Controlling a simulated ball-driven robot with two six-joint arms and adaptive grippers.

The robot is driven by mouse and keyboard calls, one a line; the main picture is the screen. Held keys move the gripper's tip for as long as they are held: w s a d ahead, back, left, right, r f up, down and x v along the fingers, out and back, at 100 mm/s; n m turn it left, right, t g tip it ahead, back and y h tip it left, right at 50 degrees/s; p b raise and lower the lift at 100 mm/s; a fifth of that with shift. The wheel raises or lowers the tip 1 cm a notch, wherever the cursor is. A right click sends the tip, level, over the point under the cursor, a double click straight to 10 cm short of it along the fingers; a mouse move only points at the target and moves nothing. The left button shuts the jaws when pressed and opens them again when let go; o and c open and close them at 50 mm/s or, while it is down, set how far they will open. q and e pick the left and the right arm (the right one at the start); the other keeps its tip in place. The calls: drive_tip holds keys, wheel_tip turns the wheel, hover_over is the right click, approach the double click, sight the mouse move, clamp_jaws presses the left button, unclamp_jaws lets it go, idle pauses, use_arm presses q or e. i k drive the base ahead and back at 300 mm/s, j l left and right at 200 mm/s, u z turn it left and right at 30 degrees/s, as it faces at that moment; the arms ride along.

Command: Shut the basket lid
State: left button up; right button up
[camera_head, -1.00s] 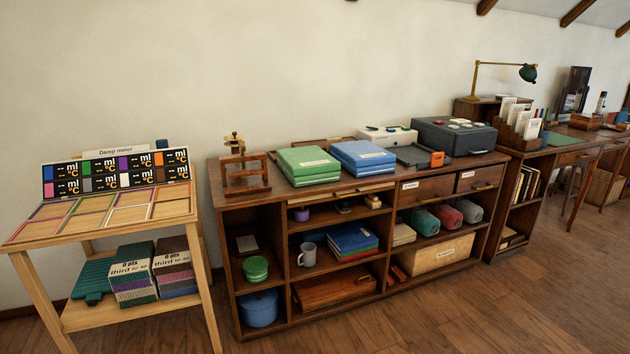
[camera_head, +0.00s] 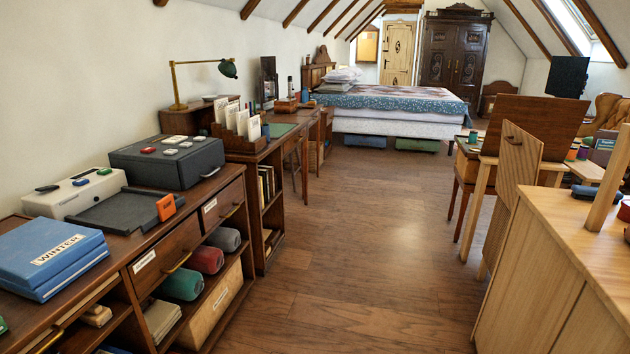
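I see no basket with a lid that I can make out in the head view. Neither of my grippers is in view.
A long dark shelf unit (camera_head: 178,235) runs along the left, with a blue box (camera_head: 50,255) and a dark grey case (camera_head: 166,160) on top. A desk (camera_head: 262,148) stands beyond it. A light wooden cabinet (camera_head: 540,265) is at the right. Open floor (camera_head: 370,240) leads back towards a bed (camera_head: 390,110).

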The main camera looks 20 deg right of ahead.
sight(521, 152)
drive_tip(key=i+z, duration=0.3)
drive_tip(key=z, duration=0.2)
drive_tip(key=i+j+z, duration=0.1)
drive_tip(key=i+z, duration=0.35)
drive_tip(key=i+j+z, duration=0.15)
drive_tip(key=z, duration=0.35)
drive_tip(key=i+j+z, duration=0.25)
drive_tip(key=j+z, duration=0.2)
drive_tip(key=i+z, duration=0.15)
drive_tip(key=z, duration=0.35)
